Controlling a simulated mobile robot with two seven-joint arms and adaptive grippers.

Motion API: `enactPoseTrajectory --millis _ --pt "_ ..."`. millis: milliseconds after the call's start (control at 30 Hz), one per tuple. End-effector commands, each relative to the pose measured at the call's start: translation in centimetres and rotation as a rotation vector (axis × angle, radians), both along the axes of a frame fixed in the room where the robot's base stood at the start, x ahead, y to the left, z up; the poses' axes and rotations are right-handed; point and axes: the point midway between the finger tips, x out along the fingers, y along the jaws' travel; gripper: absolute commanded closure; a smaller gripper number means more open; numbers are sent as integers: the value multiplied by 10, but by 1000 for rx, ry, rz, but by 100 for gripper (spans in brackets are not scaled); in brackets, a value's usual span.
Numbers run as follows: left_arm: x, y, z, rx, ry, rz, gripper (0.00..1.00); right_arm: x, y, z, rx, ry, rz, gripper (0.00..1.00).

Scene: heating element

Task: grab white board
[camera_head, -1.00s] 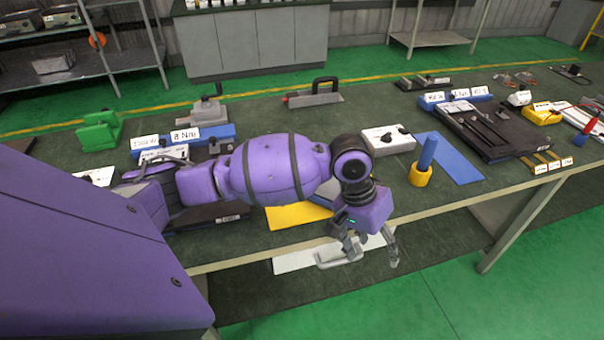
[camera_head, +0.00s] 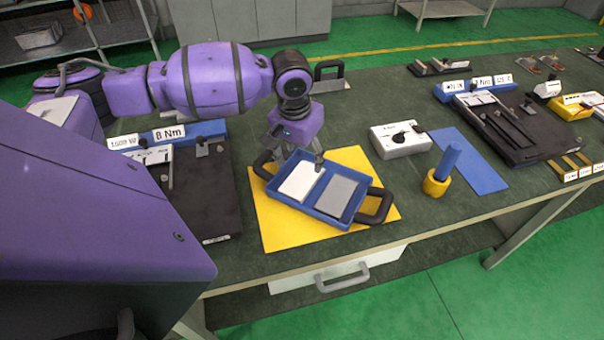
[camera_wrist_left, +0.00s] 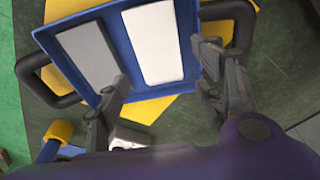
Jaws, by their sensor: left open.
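The white board (camera_head: 301,181) lies flat in the left half of a blue tray (camera_head: 325,214) with black handles. A grey board (camera_head: 338,196) lies beside it in the same tray. My left gripper (camera_head: 296,155) is open and empty, above the tray's far side near the white board. In the left wrist view, the white board (camera_wrist_left: 154,42) shows between and beyond the open fingers of the gripper (camera_wrist_left: 164,75), with the grey board (camera_wrist_left: 88,55) to its left. I see no contact with the board. My right gripper is not in view.
The tray sits on a yellow mat (camera_head: 268,228). A white switch box (camera_head: 401,141), a blue cylinder in a yellow ring (camera_head: 437,185) and a blue mat (camera_head: 468,160) are to the right. A black fixture (camera_head: 205,200) is to the left. A drawer (camera_head: 340,268) shows below the table edge.

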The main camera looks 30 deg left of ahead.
Motion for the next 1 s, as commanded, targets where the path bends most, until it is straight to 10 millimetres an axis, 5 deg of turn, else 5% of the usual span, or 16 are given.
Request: enactPoseTrajectory --millis 500,767,1000 --pt "6 1 -64 -1 2 -1 38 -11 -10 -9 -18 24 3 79" --pt "7 1 -67 -1 -1 -1 38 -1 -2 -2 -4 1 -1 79" --pt "7 1 -67 -1 -1 -1 69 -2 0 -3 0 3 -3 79"
